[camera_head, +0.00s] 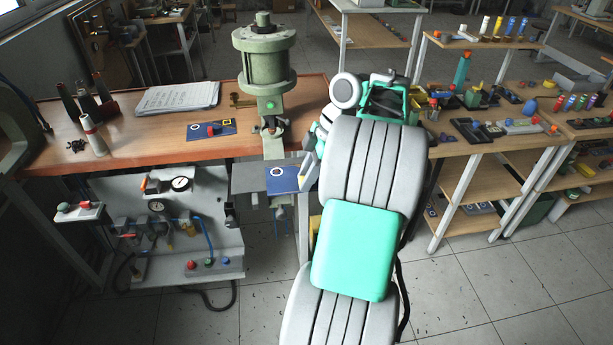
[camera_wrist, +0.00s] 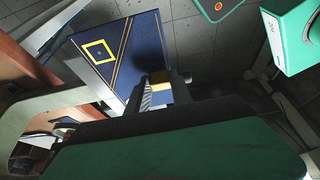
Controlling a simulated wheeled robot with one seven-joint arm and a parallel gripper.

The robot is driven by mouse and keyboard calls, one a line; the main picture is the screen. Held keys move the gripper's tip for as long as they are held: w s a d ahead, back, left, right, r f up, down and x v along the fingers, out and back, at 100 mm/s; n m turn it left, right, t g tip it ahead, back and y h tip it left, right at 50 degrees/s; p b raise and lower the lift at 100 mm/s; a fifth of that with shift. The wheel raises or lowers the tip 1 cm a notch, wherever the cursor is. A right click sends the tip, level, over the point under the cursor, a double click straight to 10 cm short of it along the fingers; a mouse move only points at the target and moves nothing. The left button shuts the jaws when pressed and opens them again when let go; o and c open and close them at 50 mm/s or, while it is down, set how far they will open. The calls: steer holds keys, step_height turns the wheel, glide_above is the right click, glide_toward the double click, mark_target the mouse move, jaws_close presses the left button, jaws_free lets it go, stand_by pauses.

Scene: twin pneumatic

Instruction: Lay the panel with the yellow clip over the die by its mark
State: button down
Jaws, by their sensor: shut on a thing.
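A blue panel (camera_wrist: 125,50) with a yellow square mark and diagonal yellow lines is in my gripper (camera_wrist: 161,86). The fingers are shut on its yellow clip (camera_wrist: 160,86) near the panel's edge. In the head view this panel (camera_head: 283,181) shows a white ring and hangs just in front of the bench, below the green press (camera_head: 265,70). My arm hides part of it. A second blue panel (camera_head: 211,133) with a red clip, a white ring and a yellow square lies on the bench left of the press. I cannot make out the die clearly.
The wooden bench (camera_head: 160,145) carries a notepad (camera_head: 178,97) and dark bottles (camera_head: 85,100) at left. Gauges and hoses (camera_head: 170,210) hang below its front. Shelves with small parts (camera_head: 490,140) stand at right.

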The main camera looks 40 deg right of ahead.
steer(key=shift+f, duration=0.1)
steer(key=c, duration=1.1)
jaws_free()
steer(key=shift+o, duration=0.2)
steer(key=p+v, duration=0.5)
steer(key=v, duration=0.3)
steer(key=w+a+r+m+h, duration=0.1)
steer(key=w+a+m, duration=0.2)
steer(key=a, duration=0.9)
steer(key=w+a+m, duration=0.3)
steer(key=a, duration=0.8)
steer(key=s+a+f+m+t+h, duration=0.1)
steer(key=s+a+f+m+h, duration=0.1)
steer(key=s+a+f+m, duration=0.3)
steer(key=s+a, duration=0.2)
steer(key=s, duration=0.2)
steer(key=shift+h+b, duration=0.35)
steer(key=shift+h, duration=0.05)
